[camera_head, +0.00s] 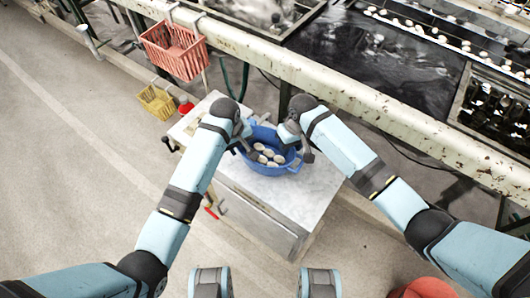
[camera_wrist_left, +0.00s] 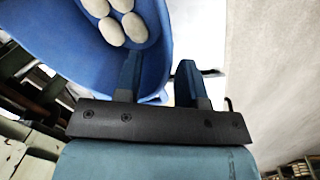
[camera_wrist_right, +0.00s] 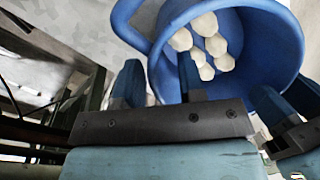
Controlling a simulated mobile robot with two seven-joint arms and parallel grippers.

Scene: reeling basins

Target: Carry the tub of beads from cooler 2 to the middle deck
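A blue tub (camera_head: 291,169) holding several pale oval beads (camera_head: 266,154) stands upright on a white-topped cabinet (camera_head: 310,190); no number shows on it. My left gripper (camera_head: 247,142) is at the tub's left rim. In the left wrist view its fingers (camera_wrist_left: 158,82) stand apart, one over the inside of the tub and one outside, with the rim between. My right gripper (camera_head: 298,143) is at the right rim. In the right wrist view its fingers (camera_wrist_right: 160,80) are apart across the tub wall. I cannot tell which surface is the middle deck.
A rusty pale beam (camera_head: 390,115) runs behind the cabinet, with a dark basin (camera_head: 375,60) beyond it. An orange basket (camera_head: 173,50) hangs from the beam. A yellow basket (camera_head: 156,101) and a red bottle (camera_head: 185,106) are left of the cabinet. The floor (camera_head: 70,150) at left is open.

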